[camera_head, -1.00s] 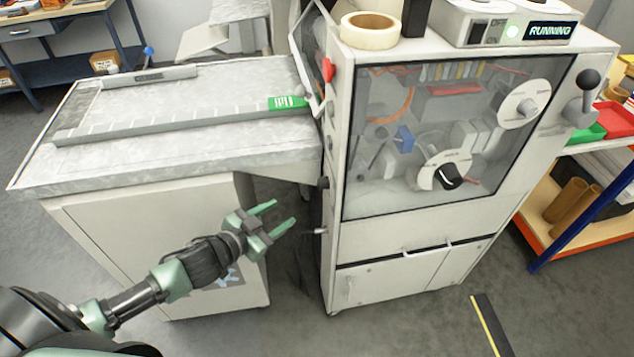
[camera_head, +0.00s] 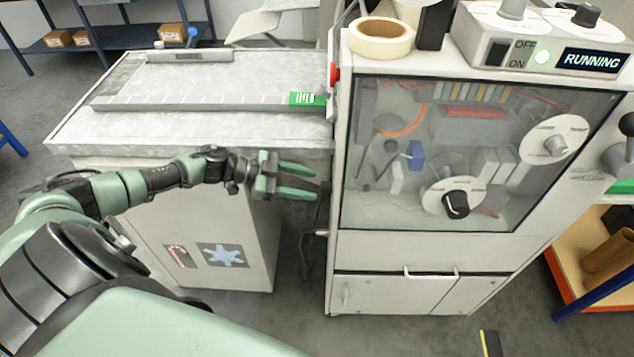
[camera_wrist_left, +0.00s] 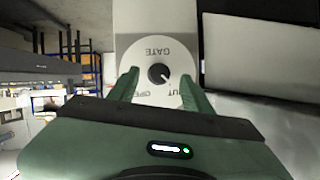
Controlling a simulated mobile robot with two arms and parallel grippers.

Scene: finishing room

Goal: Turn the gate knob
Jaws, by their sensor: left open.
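The gate knob (camera_wrist_left: 159,73) shows in the left wrist view as a small dark knob at the centre of a white dial (camera_wrist_left: 150,52). The dial bears the upside-down word GATE and two partly covered labels. A light pointer mark faces the lower right label, which reads "UT". My left gripper (camera_wrist_left: 158,84) is open, with one green finger on each side of the knob and nothing between the tips in hold. In the head view my left gripper (camera_head: 316,182) points right at the machine's left side; the gate knob is not visible there. My right gripper is not in view.
A control box (camera_head: 490,50) on top reads RUNNING. The feed table (camera_head: 110,128) lies just above and behind my left gripper. A tape roll (camera_head: 381,47) sits on the cabinet.

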